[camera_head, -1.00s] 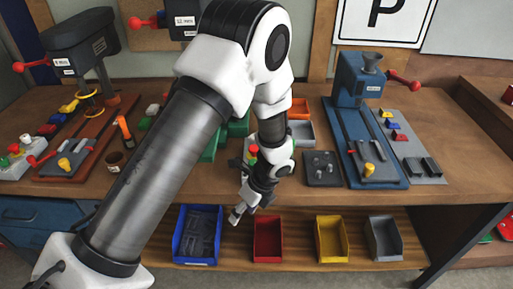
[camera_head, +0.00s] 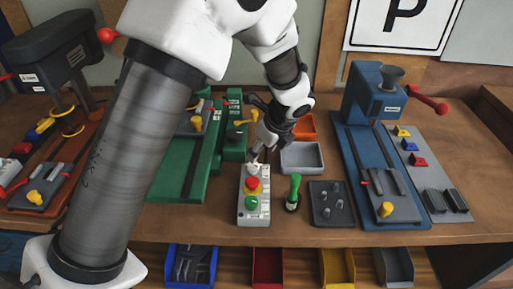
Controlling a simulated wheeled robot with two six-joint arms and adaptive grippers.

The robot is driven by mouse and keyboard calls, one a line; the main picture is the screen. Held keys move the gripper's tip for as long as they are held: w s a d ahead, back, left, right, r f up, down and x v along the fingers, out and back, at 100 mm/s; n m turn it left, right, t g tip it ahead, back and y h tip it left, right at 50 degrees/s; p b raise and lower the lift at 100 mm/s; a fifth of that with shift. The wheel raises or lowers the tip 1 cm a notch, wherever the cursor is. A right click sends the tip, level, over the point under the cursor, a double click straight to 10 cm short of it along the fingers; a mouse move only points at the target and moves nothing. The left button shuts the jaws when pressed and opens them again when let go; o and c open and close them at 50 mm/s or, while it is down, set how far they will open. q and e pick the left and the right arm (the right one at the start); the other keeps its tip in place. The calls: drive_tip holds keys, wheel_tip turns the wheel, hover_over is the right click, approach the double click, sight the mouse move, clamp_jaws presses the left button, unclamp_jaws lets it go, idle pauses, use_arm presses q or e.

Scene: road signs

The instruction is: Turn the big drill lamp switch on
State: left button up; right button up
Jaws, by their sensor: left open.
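A pale control box (camera_head: 247,213) stands near the front edge of the workbench, in the middle of the head view. It carries a red-and-yellow button (camera_head: 252,185) and a green button (camera_head: 251,203). A small pale knob (camera_head: 254,168) shows at its far end; its setting is too small to read. My left gripper (camera_head: 259,155) points down just above that far end, jaws open and empty. I cannot tell whether a fingertip touches the knob. A green machine base (camera_head: 180,185) stands left of the box, its upper part hidden by my left arm. My right gripper is not in view.
A green-handled tool (camera_head: 294,190) stands close right of the box, beside a dark plate with pegs (camera_head: 331,205). A grey tray (camera_head: 301,158) lies behind. A blue machine (camera_head: 374,95) stands at right, a dark drill press (camera_head: 48,55) at left. Bins hang below the bench edge.

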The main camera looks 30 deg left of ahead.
sight(254, 165)
use_arm(q)
drive_tip(key=shift+w+a+f, duration=0.1)
drive_tip(key=shift+a+f, duration=0.05)
drive_tip(key=shift+f, duration=0.15)
drive_tip(key=f, duration=0.2)
drive_tip(key=s+a+f, duration=0.1)
drive_tip(key=shift+f, duration=0.15)
drive_tip(key=x, duration=0.3)
drive_tip(key=shift+w, duration=0.3)
drive_tip(key=shift+w+a+f, duration=0.15)
drive_tip(key=shift+a, duration=0.05)
drive_tip(key=shift+d, duration=0.1)
drive_tip(key=shift+s+d+r, duration=0.1)
drive_tip(key=shift+s+r, duration=0.15)
drive_tip(key=shift+s, duration=0.05)
drive_tip(key=c, duration=0.4)
clamp_jaws()
